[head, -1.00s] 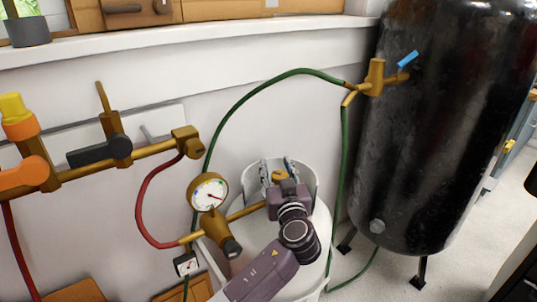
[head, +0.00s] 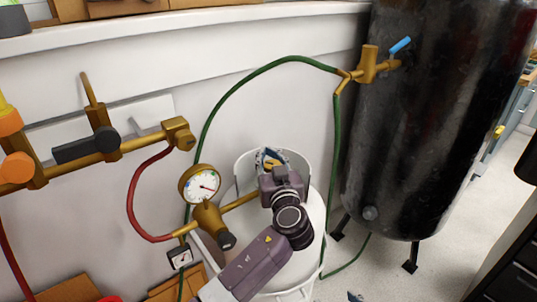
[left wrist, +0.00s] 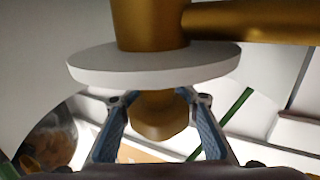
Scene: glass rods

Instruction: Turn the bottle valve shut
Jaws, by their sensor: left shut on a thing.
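The white gas bottle (head: 312,222) stands against the wall with a white collar (head: 303,169) around its top. Its brass valve (head: 272,165) is mostly hidden by my left gripper (head: 268,157), which reaches over the bottle from the front. In the left wrist view the rounded brass valve knob (left wrist: 158,118) sits between the blue-padded fingers of my left gripper (left wrist: 159,100), below a pale disc (left wrist: 150,66). The left gripper is shut on the knob. A small bluish tip at the bottom edge, perhaps my right gripper (head: 355,297), is too cut off to read.
A brass regulator with a round gauge (head: 200,185) stands close left of my left arm. A red hose (head: 130,205) and a green hose (head: 240,85) run nearby. A black tank (head: 425,120) stands at right. Brass pipes with handles (head: 88,148) line the left wall.

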